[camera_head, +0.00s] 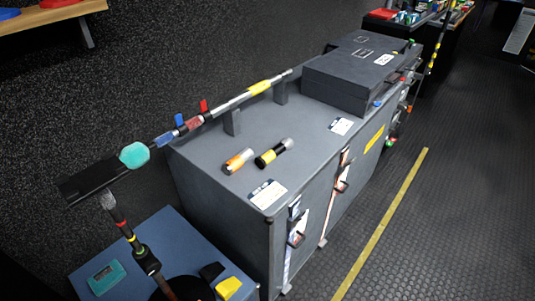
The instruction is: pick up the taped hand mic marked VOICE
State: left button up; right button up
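Two short taped cylinders, which look like hand mics, lie side by side on top of the grey case (210,165). The left one (239,160) has an orange band and pale and dark parts. The right one (273,153) is black with a yellow band and a pale end. Both lie slanted, with a small gap between them. No VOICE marking is readable on either at this size. Neither of my grippers is in view, and nothing touches the two cylinders.
White cards (268,194) (340,126) lie near the cylinders. A banded pole (240,99) rests on supports behind them. Black boxes (352,78) stand at the case's far end. The floor (450,220) at right is clear.

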aim_at(286, 143)
jog(key=l+u, duration=0.1)
jog(key=u, duration=0.25)
jog(key=i+l+u, duration=0.1)
jog(key=u, duration=0.3)
jog(key=i+l+u, duration=0.15)
jog(key=l+u, duration=0.25)
jog(key=l, duration=0.7)
jog(key=l+u, duration=0.35)
jog(key=l, duration=0.75)
